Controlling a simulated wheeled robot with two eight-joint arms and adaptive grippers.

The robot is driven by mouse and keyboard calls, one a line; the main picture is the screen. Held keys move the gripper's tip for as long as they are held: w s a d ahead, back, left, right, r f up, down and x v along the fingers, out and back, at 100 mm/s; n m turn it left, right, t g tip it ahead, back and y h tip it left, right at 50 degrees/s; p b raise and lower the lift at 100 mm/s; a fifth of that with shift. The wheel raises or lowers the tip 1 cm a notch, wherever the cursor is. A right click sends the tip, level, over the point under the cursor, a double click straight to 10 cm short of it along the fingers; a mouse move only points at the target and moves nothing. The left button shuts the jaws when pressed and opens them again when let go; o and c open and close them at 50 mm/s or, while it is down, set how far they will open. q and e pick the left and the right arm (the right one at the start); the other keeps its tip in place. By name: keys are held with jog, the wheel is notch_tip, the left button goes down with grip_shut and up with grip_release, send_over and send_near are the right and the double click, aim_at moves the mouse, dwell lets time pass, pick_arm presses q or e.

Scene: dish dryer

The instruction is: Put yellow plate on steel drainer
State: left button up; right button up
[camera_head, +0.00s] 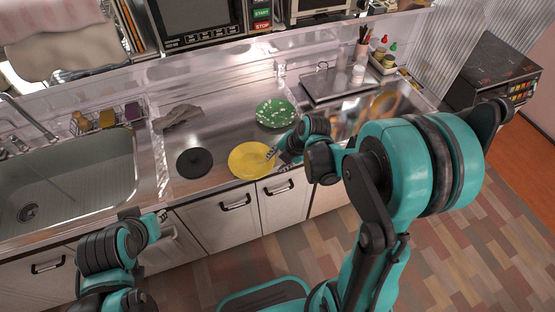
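The yellow plate (247,161) lies on the steel counter near its front edge. My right gripper (273,154) is at the plate's right edge, its fingertips over or touching the rim. I cannot tell whether the fingers are closed on it. My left gripper (163,215) is low in front of the cabinets, away from the plate; its fingers are too small to read. I cannot tell for certain which surface is the steel drainer; the bare metal worktop (220,135) beside the sink carries the plates.
A black round plate (194,163) lies left of the yellow plate, and a green patterned plate (275,113) lies behind it. A grey cloth (178,117) is at the back left. The sink (75,180) is on the left. A flat metal panel (335,82) is at the back right.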

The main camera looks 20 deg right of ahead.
aim_at(267, 169)
jog(key=b+x, duration=0.3)
jog(key=x, duration=0.4)
jog(key=shift+w+f, duration=0.15)
jog(key=shift+f, duration=0.2)
grip_shut()
